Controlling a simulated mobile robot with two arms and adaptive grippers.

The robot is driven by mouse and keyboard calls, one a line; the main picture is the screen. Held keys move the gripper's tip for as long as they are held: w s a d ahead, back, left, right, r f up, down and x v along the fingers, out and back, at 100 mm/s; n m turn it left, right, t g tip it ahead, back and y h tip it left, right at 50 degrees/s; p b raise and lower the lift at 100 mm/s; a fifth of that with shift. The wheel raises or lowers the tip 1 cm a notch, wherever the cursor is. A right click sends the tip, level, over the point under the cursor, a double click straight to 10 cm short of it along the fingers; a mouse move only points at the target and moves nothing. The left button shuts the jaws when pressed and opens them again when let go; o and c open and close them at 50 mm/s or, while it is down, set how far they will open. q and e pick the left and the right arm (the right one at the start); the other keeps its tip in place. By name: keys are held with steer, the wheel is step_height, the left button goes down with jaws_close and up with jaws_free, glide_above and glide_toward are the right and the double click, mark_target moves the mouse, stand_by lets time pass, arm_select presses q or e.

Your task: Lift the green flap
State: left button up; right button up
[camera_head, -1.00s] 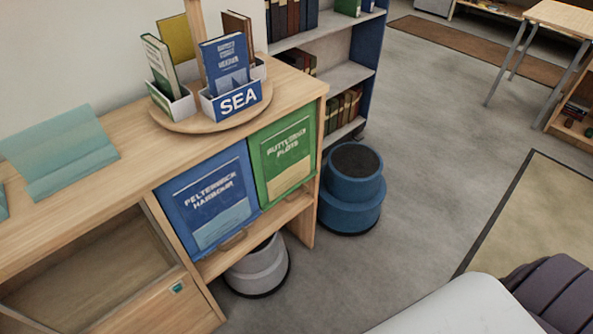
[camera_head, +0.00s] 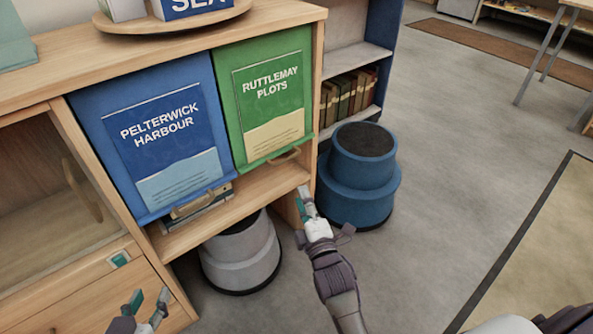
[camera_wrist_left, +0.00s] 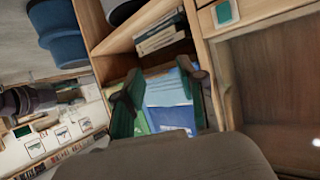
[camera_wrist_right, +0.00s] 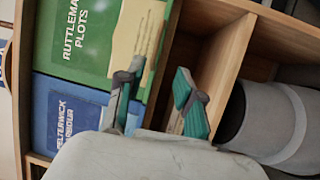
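In the right wrist view the green flap (camera_wrist_right: 78,30) lies at upper left, and that gripper's fingers (camera_wrist_right: 156,88) are spread and empty. My left gripper (camera_head: 148,304) is low at the left, in front of the drawer, open and empty. Its spread fingers also show in the left wrist view (camera_wrist_left: 162,97).
A blue flap (camera_head: 165,135), lettered PELTERWICK HARBOUR, adjoins on the left, with books under its edge. A grey stool (camera_head: 240,255) stands under the cabinet shelf. A blue stool (camera_head: 358,178) stands right of the cabinet, close to my right gripper.

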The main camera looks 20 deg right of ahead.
steer(key=b, duration=0.2)
glide_toward(289, 157)
steer(key=w, duration=0.3)
arm_select(q)
step_height(289, 157, up, 15)
steer(key=w+d+t+h+b, duration=0.1)
steer(key=d+t+h, duration=0.1)
steer(key=t, duration=0.7)
steer(key=shift+d+t+h, duration=0.25)
steer(key=shift+t+h, duration=0.15)
steer(key=shift+h, duration=0.3)
arm_select(e)
steer(key=shift+w+d+r, duration=0.1)
steer(key=shift+w+r, duration=0.05)
steer(key=shift+w, duration=1.65)
steer(key=shift+w+d+r, duration=0.1)
steer(key=shift+w+r, duration=0.05)
steer(key=shift+w, duration=1.6)
arm_select(q)
steer(key=shift+w+f, duration=0.1)
steer(key=shift+m, duration=0.3)
arm_select(e)
jaws_close()
